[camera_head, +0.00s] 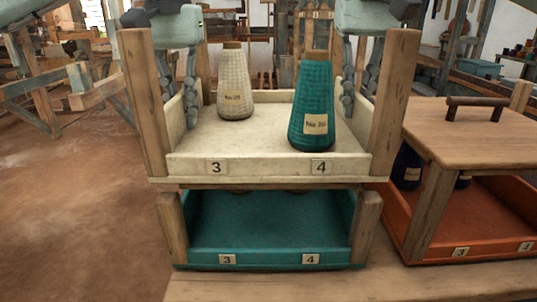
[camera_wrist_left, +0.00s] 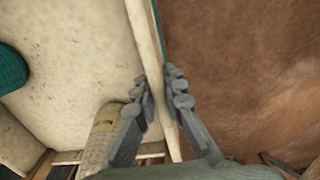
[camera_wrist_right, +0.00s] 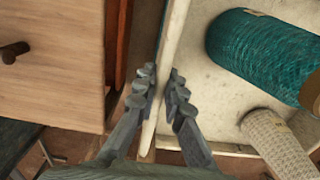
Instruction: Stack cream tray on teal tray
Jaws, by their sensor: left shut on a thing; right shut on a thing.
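The cream tray (camera_head: 255,163) is level, directly above the teal tray (camera_head: 270,225), its wooden corner posts standing up. It carries a cream cone (camera_head: 235,88) and a teal cone (camera_head: 313,105), both upright. Its underside is close to the teal tray's posts; whether they touch I cannot tell. My left gripper (camera_head: 180,100) is shut on the cream tray's left wall, also seen in the left wrist view (camera_wrist_left: 160,85). My right gripper (camera_head: 348,90) is shut on its right wall, also in the right wrist view (camera_wrist_right: 163,85). The teal tray's inside is partly hidden below.
The teal tray stands on a wooden bench (camera_head: 350,284). Close on the right is an orange tray (camera_head: 480,245) with dark cones, under a wooden lid (camera_head: 480,130) with a dark handle. Open floor (camera_head: 80,200) lies to the left. Loom frames stand behind.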

